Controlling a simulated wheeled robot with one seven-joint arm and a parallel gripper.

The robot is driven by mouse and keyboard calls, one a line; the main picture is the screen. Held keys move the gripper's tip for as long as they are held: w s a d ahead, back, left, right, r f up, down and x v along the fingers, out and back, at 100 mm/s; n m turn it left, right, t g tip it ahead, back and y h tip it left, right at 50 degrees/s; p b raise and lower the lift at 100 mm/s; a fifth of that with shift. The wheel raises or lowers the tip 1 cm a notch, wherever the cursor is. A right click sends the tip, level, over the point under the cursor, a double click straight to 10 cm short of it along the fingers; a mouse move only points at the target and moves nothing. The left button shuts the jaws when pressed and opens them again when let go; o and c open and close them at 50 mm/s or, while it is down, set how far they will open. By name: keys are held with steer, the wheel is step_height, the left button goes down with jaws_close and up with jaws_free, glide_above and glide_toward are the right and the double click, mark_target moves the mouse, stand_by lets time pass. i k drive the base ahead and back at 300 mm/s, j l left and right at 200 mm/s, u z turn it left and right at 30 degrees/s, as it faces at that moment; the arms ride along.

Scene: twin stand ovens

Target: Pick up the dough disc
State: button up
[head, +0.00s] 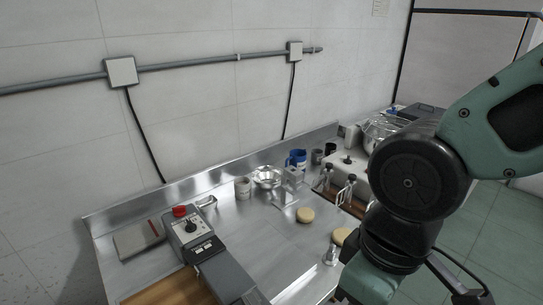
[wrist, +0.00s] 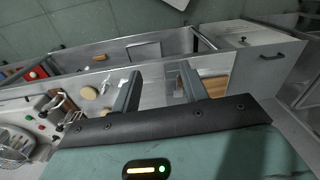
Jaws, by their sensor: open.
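Two pale tan dough discs lie on the steel table in the head view. One disc (head: 305,215) is fully visible near the middle of the table. In the head view my arm fills the right side, and the fingertips are not clearly seen.
The steel table (head: 240,222) has a grey control box (head: 190,230) with a red button at left. A metal bowl (head: 267,176), a cup (head: 243,187) and a blue jug (head: 297,158) stand at the back. The mixer bowl (head: 382,130) is behind my arm.

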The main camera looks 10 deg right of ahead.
mark_target(304, 216)
steer(key=i+l, duration=0.9)
